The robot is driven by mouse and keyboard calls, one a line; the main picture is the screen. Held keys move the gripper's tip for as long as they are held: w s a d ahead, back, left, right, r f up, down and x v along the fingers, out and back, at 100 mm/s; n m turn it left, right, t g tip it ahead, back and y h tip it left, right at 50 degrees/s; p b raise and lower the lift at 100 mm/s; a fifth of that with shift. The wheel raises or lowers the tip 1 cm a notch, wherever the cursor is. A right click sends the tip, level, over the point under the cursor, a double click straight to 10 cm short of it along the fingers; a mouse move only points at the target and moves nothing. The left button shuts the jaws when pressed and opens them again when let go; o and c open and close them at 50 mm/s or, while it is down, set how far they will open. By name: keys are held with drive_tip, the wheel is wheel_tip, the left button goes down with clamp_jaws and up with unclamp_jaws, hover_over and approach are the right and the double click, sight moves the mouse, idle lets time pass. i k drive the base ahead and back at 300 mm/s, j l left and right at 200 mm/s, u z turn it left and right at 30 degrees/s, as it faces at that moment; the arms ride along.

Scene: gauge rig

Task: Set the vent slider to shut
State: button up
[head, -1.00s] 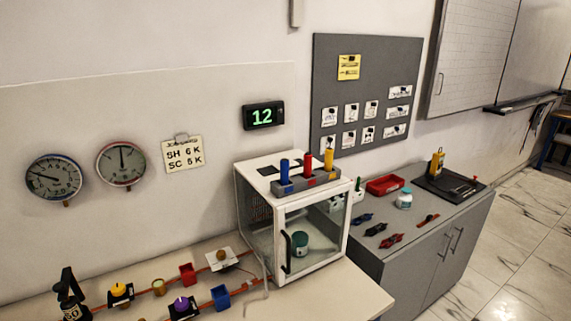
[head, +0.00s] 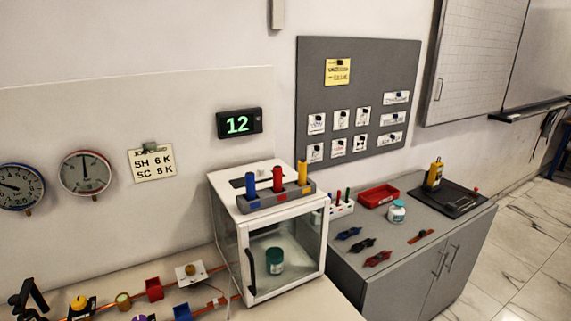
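A white box cabinet with a glass front (head: 216,206) stands on the bench, its door closed with a dark handle (head: 252,274) at the left. A dark patch (head: 238,183) shows on its top, partly hidden behind a grey rack (head: 262,200); it may be the vent slider, but I cannot tell its setting. The rack holds a blue, a red and a yellow peg upright. A teal-lidded jar (head: 274,260) stands inside the cabinet. My gripper is not in view.
A grey counter (head: 400,255) at right holds a red tray (head: 378,196) and a yellow bottle (head: 433,174). Tiled floor is clear at far right.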

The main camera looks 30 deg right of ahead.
sight(262, 175)
drive_tip(key=l, duration=1.5)
drive_tip(key=i+l, duration=0.1)
drive_tip(key=l, duration=1.35)
drive_tip(key=i+j, duration=0.1)
drive_tip(key=j, duration=0.2)
drive_tip(key=i+j, duration=0.15)
drive_tip(key=j, duration=0.15)
